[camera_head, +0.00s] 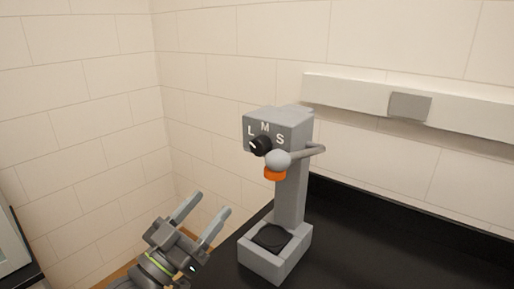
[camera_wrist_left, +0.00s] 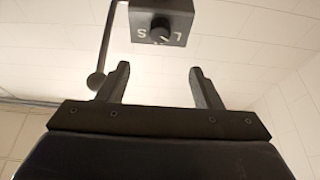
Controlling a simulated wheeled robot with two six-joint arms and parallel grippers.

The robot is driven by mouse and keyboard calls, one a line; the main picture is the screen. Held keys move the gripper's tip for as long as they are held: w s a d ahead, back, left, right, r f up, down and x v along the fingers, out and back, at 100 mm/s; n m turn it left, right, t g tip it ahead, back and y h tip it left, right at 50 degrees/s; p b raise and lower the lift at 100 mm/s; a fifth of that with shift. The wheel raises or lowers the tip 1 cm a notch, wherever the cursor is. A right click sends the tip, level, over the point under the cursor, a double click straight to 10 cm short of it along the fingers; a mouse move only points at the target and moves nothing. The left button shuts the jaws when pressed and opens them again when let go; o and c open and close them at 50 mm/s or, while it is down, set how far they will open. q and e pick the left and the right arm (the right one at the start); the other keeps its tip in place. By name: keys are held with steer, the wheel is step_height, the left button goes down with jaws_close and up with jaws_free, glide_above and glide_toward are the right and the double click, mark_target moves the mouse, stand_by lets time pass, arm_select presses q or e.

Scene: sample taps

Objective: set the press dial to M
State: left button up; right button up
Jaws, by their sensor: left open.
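The grey press (camera_head: 292,190) stands upright on the black counter. Its black dial (camera_head: 260,146) sits on the front of the head, below the letters L, M and S. The dial's white mark points up and left, toward L. The dial also shows at the top of the left wrist view (camera_wrist_left: 160,31), partly turned away, with letters beside it. My left gripper (camera_head: 211,204) is open and empty, below and left of the dial, apart from the press. In the left wrist view its two fingers (camera_wrist_left: 159,68) stand apart below the dial. My right gripper is not in view.
A wall rail (camera_head: 350,91) runs behind. The black counter (camera_head: 400,245) is clear to the right.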

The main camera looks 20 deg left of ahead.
mark_target(256, 150)
arm_select(q)
steer(key=p+x, duration=0.3)
steer(key=x, duration=1.2)
steer(key=shift+w+p, duration=0.2)
steer(key=shift+p, duration=0.15)
steer(key=shift+w+d+r, duration=0.15)
steer(key=shift+w, duration=0.3)
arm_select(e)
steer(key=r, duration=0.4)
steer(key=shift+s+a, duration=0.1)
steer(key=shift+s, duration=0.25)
